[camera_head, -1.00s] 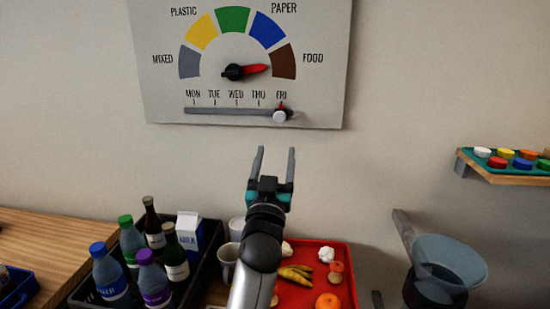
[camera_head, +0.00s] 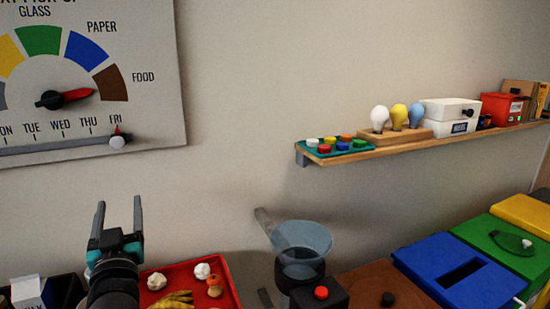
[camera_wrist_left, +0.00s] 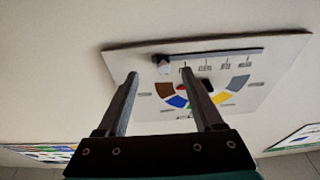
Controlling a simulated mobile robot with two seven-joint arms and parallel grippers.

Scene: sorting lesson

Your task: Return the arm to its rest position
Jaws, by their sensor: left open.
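My left gripper (camera_head: 118,222) is open and empty, its fingers pointing up in front of the wall, above the red tray and below the sorting board (camera_head: 150,60). The board's red pointer (camera_head: 75,96) is at the brown FOOD sector, and its slider knob (camera_head: 117,141) is under FRI. In the left wrist view the two fingers (camera_wrist_left: 160,90) are spread with nothing between them. The board (camera_wrist_left: 285,55) shows beyond them, upside down, apart from the fingertips. My right gripper is not in view.
The red tray (camera_head: 232,292) holds crumpled paper and food scraps. Right of it stands a grinder-like device with a clear bowl (camera_head: 303,240) and a red button. A wall shelf (camera_head: 400,142) holds bulbs and boxes. Blue (camera_head: 415,262), green and yellow bins stand at the right.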

